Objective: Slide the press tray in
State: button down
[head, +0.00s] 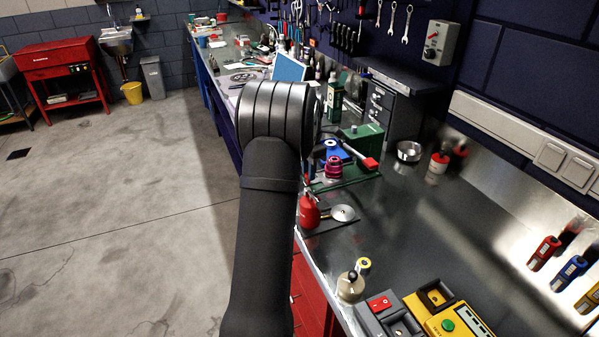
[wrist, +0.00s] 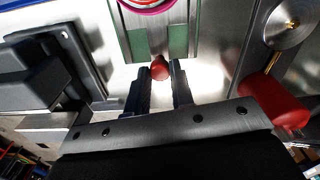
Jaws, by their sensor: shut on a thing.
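In the wrist view the press tray (wrist: 158,32) is a grey metal slide between two green strips of the press base (wrist: 120,37). A red knob (wrist: 160,70) is at its near end. My gripper (wrist: 161,76) is shut on this knob, with one dark finger on each side. A magenta ring-shaped part (wrist: 150,5) shows on the tray at the top edge. In the head view the green press (head: 361,140) has a red-ended lever, and the magenta part (head: 333,168) stands at its front. My arm hides the gripper and knob there.
A tan bottle (head: 350,286) and a yellow unit (head: 448,317) are nearer. The metal bench to the right of the press is mostly clear.

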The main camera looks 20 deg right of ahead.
jog(key=shift+d, duration=0.75)
jog(key=c, duration=1.3)
grip_release()
jog(key=shift+o, duration=0.2)
jog(key=shift+r, duration=0.1)
notch_tip(320, 180, up, 17)
jog(key=shift+r, duration=0.15)
